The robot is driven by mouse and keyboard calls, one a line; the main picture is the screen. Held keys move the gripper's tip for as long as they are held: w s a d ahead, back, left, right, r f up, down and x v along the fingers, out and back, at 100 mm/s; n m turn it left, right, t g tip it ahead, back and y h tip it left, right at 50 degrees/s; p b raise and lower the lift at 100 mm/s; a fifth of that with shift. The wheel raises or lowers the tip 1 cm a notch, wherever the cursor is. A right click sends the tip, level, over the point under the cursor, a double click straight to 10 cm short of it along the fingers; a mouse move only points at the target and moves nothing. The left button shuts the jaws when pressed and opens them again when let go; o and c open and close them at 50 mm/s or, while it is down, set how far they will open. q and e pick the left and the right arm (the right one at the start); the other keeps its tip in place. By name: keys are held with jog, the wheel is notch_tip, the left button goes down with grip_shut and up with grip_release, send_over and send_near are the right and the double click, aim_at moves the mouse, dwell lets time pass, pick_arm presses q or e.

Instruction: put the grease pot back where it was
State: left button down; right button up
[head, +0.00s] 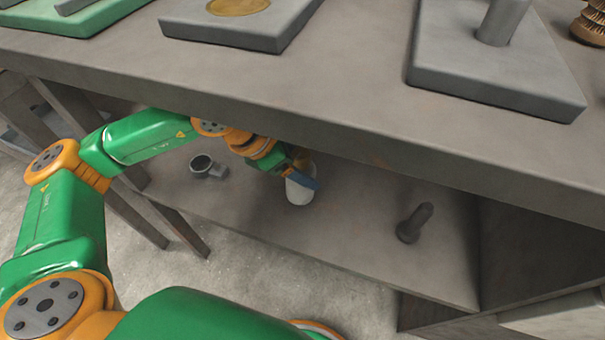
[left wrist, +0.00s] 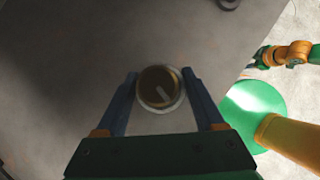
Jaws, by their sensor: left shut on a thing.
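The grease pot (head: 299,193) is a small pale, round pot over the lower shelf (head: 345,245), under the tabletop. In the left wrist view the grease pot (left wrist: 160,106) shows from above, with brown contents and a short pale stripe inside its rim. My left gripper (head: 303,179) reaches under the tabletop with its blue fingers on the pot. In the left wrist view my left gripper (left wrist: 160,82) has one finger on each side of the pot. The pot looks upright. I cannot tell whether its base touches the shelf.
A dark peg-like part (head: 415,222) stands to the right. The thick tabletop (head: 330,110) overhangs the shelf and carries several grey plates. Shelf room lies between pot and peg.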

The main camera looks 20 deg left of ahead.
pick_arm(q)
notch_tip(320, 180, down, 3)
jog(key=shift+f+b, duration=0.15)
jog(key=shift+b, duration=0.3)
grip_release()
pick_arm(e)
jog(key=shift+w+a, duration=0.3)
jog(key=shift+w, duration=0.1)
pick_arm(q)
jog(key=shift+s+a+r, duration=0.1)
jog(key=shift+a+r, duration=0.1)
jog(key=shift+r, duration=0.1)
jog(key=p+v, duration=0.1)
jog(key=v, duration=0.3)
jog(key=s+a+b, duration=0.1)
jog(key=s+a, duration=0.6)
jog(key=a, duration=0.2)
jog(key=shift+s+a, duration=0.25)
jog(key=shift+s, duration=0.15)
pick_arm(e)
jog(key=shift+w, duration=0.1)
